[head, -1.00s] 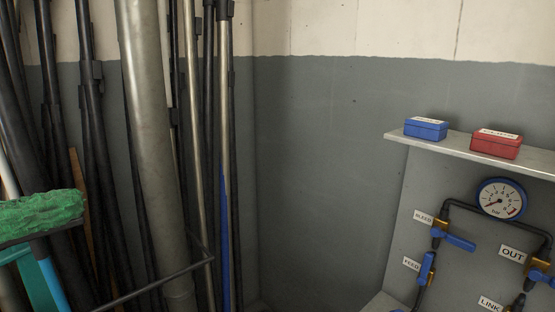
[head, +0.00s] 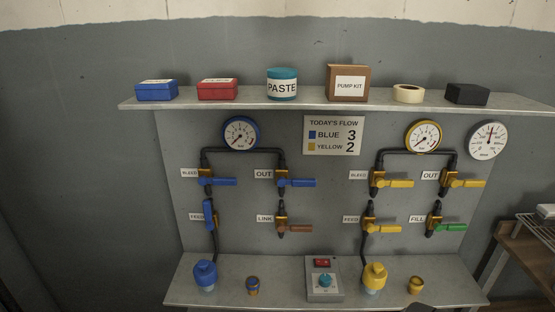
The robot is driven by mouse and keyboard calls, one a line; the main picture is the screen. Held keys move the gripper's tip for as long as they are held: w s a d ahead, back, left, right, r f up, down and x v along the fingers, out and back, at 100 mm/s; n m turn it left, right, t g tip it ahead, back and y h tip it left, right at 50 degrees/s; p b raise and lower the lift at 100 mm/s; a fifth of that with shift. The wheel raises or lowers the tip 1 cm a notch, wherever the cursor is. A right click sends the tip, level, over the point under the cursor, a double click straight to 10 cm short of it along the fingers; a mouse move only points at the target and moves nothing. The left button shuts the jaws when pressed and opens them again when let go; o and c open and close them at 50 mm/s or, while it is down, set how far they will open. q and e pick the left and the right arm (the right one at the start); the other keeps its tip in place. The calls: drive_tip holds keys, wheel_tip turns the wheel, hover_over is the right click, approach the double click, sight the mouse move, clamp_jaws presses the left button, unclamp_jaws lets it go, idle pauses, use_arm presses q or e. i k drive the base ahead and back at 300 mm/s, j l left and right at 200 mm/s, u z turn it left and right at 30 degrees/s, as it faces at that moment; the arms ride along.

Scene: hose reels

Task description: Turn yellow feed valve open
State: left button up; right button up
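The yellow feed valve (head: 384,229) is on the grey panel, right of the centre, beside a FEED label (head: 350,219). Its yellow lever lies level, pointing right, across the upright black pipe. Above it the yellow BLEED valve (head: 393,183) also has a level lever. The yellow gauge (head: 423,136) sits at the top of that pipework. A yellow coupling (head: 374,277) stands on the lower shelf under the feed pipe. Neither of my grippers is clearly visible.
The blue feed valve (head: 209,214) has its lever upright, along its pipe. A brown LINK valve (head: 293,229) and a green FILL valve (head: 450,227) flank the yellow feed valve. A grey switch box (head: 324,289) stands on the lower shelf (head: 225,292). The upper shelf (head: 240,102) overhangs the panel.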

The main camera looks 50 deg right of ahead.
sight(370, 228)
drive_tip(key=z, duration=2.3)
